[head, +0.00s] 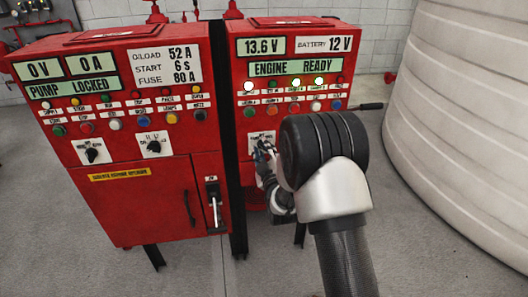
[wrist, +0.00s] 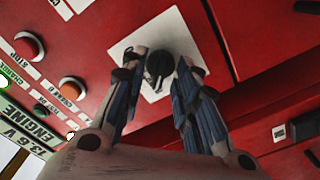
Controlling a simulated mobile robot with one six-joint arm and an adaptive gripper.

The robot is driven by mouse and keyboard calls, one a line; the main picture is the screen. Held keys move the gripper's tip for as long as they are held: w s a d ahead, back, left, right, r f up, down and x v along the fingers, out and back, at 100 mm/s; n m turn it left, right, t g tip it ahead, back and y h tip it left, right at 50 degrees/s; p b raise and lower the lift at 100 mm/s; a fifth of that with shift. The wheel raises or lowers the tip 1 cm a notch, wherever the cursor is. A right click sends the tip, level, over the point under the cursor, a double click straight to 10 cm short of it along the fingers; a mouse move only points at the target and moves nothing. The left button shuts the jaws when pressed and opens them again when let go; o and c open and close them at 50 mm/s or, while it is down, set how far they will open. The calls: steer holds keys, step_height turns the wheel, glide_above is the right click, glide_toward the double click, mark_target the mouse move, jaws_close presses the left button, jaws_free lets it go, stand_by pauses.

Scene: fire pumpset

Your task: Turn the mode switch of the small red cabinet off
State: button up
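The small red cabinet (head: 293,55) is the right one of two in the head view, with a lit display reading "ENGINE READY". Its mode switch is a dark round knob (wrist: 160,64) on a white square plate (wrist: 133,42) in the wrist view. In the head view the plate (head: 256,136) is partly hidden by my gripper (head: 264,150). In the wrist view my gripper (wrist: 160,72) is open, with one blue-grey finger on each side of the knob. Whether the fingers touch the knob I cannot tell.
A larger red cabinet (head: 125,200) with two knobs and a lever stands directly left. A big white ribbed tank (head: 460,120) stands at the right. Grey floor lies in front.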

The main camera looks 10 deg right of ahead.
jaws_close()
stand_by(0.5)
steer(key=m, duration=0.8)
steer(key=shift+d+m, duration=0.1)
steer(key=shift+m, duration=0.2)
stand_by(0.4)
steer(key=shift+o, duration=0.2)
jaws_free()
